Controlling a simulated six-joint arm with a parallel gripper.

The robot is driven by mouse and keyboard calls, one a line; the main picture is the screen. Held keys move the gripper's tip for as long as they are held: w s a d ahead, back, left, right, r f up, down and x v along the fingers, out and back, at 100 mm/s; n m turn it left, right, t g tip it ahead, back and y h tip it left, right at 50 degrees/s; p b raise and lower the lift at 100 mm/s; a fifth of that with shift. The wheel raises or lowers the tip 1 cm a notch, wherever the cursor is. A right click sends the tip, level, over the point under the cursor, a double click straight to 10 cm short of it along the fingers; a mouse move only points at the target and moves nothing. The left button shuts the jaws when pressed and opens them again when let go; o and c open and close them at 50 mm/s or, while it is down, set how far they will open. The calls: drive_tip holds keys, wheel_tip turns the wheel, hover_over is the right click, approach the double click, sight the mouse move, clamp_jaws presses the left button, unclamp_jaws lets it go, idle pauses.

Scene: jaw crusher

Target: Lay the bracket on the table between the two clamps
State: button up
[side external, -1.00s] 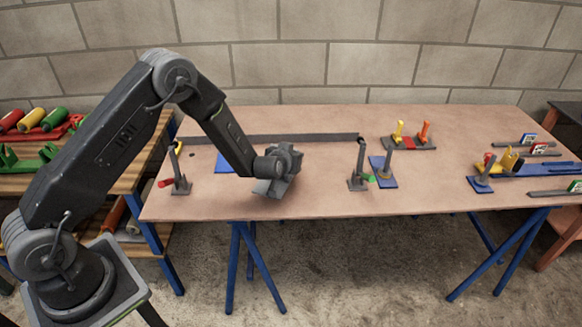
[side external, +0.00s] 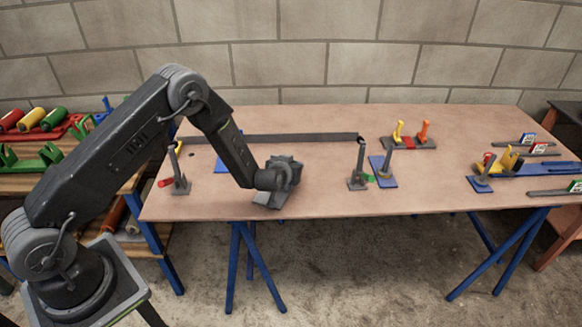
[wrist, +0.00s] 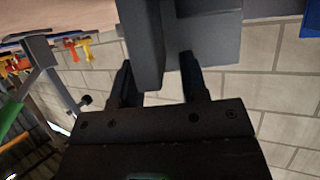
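My gripper (side external: 284,178) is over the near middle of the table and holds a grey angled bracket (side external: 268,200). In the wrist view my two dark fingers (wrist: 160,85) are on either side of part of the bracket (wrist: 210,40). The bracket is low, at or just above the tabletop; contact is unclear. The left clamp (side external: 180,178), a grey post with a red handle end, stands left of it. The right clamp (side external: 357,176), a grey post with a green handle end, stands right of it.
A long dark bar (side external: 270,138) runs behind the clamps. A blue plate (side external: 222,164) lies behind my forearm. A blue-based post (side external: 383,172) stands just right of the right clamp. A grey base with yellow and orange pegs (side external: 408,143) is further back. Bare tabletop surrounds the bracket.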

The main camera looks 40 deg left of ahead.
drive_tip(key=shift+r, duration=0.1)
drive_tip(key=shift+s+d+r, duration=0.1)
drive_tip(key=shift+s, duration=0.05)
drive_tip(key=v, duration=1.2)
drive_tip(key=s+d+r+m+g+h, duration=0.1)
drive_tip(key=s+d+r+h, duration=0.15)
drive_tip(key=r, duration=0.55)
drive_tip(key=s+d+r+m+g+h, duration=0.15)
drive_tip(key=s+r, duration=0.25)
drive_tip(key=r, duration=0.5)
drive_tip(key=s+r+m+g, duration=0.1)
drive_tip(key=s+r, duration=0.2)
drive_tip(key=s, duration=0.8)
drive_tip(key=s+a+r+m+g, duration=0.1)
drive_tip(key=s+r, duration=0.3)
drive_tip(key=s, duration=0.6)
drive_tip(key=shift+s+g+h, duration=0.35)
drive_tip(key=shift+g+h, duration=0.05)
drive_tip(key=shift+g, duration=0.35)
